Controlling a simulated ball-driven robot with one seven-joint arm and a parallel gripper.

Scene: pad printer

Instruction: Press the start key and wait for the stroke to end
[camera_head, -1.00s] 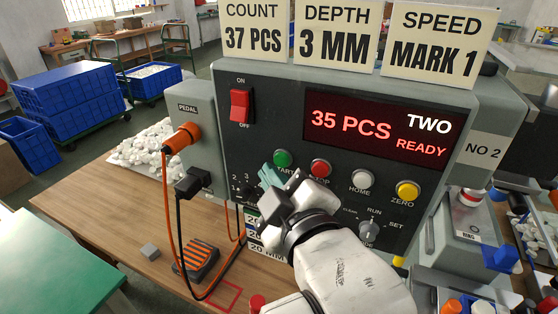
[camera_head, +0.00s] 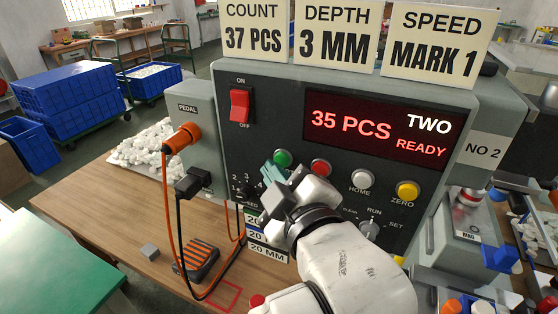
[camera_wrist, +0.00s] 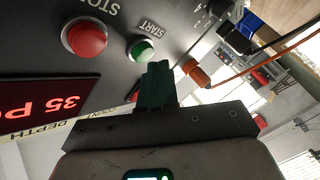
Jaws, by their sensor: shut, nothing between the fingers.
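The green start key (camera_head: 283,158) sits on the dark front panel below the display (camera_head: 378,130), left of the red stop key (camera_head: 320,168). The display reads 35 PCS, TWO, READY. My gripper (camera_head: 268,174) is shut and empty, its teal fingers just below and left of the start key. In the wrist view, the fingertips (camera_wrist: 160,68) are close to the green key (camera_wrist: 141,50), with the red stop key (camera_wrist: 84,37) to the left. I cannot tell whether the fingertips touch the key. The START label is hidden by my gripper in the head view.
The white HOME key (camera_head: 362,180), yellow ZERO key (camera_head: 407,191) and a RUN/SET selector (camera_head: 369,229) are to the right. The red ON/OFF switch (camera_head: 240,105) is upper left. An orange cable (camera_head: 166,215) hangs left. Cards on top read 37 PCS, 3 MM, MARK 1.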

